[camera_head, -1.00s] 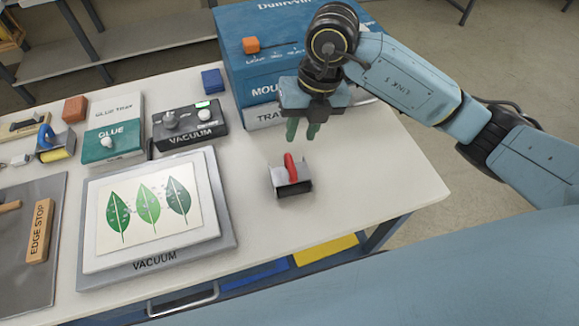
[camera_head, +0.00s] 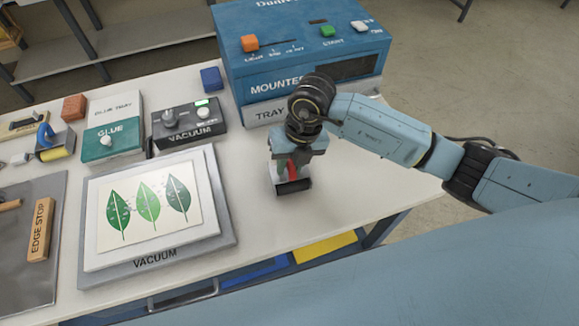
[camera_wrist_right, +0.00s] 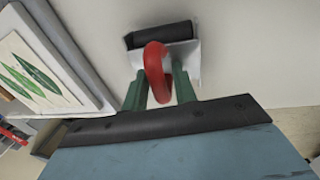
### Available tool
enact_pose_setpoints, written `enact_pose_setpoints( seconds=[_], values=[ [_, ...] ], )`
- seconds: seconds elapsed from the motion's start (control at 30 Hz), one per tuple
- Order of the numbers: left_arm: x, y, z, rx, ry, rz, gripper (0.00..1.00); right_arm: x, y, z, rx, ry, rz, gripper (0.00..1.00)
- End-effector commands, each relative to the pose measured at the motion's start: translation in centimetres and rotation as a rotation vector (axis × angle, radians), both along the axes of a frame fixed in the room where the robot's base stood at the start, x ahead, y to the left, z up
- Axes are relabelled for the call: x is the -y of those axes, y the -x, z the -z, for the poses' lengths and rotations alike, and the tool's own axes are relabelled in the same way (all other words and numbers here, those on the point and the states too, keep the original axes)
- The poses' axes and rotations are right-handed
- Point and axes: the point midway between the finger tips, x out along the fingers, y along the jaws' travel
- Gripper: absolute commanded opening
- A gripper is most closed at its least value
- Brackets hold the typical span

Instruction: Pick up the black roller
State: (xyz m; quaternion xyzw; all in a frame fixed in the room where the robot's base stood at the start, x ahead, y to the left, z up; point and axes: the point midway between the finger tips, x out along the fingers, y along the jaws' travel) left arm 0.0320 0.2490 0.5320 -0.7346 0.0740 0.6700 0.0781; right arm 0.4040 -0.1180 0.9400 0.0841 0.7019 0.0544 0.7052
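The black roller (camera_head: 293,187) lies on the white table, right of the vacuum board. It has a red handle and a light metal frame. In the right wrist view the black roller (camera_wrist_right: 160,34) lies beyond its red handle (camera_wrist_right: 156,72). My right gripper (camera_head: 292,172) is over it, pointing down. In the right wrist view the green fingers of my right gripper (camera_wrist_right: 159,88) are apart, one on each side of the handle. A gap shows between handle and fingers. My left gripper is not in view.
The vacuum board (camera_head: 90,262) with a leaf print lies left of the roller. The blue mounter (camera_head: 235,60) stands behind. A black vacuum box (camera_head: 187,127), a glue box (camera_head: 112,143) and a yellow roller (camera_head: 55,153) are farther left. The table right of the roller is clear.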

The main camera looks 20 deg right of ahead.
Motion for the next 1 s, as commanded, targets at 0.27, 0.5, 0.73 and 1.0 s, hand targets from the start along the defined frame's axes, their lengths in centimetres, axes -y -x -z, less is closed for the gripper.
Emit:
enact_pose_setpoints(
  seconds=[0.27,0.5,0.73,1.0],
  values=[
    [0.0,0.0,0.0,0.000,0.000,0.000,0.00,0.0,0.0,0.0,0.000,0.000,0.000,0.08],
    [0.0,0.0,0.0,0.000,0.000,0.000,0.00,0.0,0.1,0.0,-0.002,0.000,0.000,0.00],
    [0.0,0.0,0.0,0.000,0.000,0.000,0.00,-0.1,0.1,0.1,-0.004,-0.001,-0.001,0.00],
    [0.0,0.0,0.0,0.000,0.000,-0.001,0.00,0.0,0.0,-3.1,0.004,-0.002,-0.002,0.00]
  ],
)
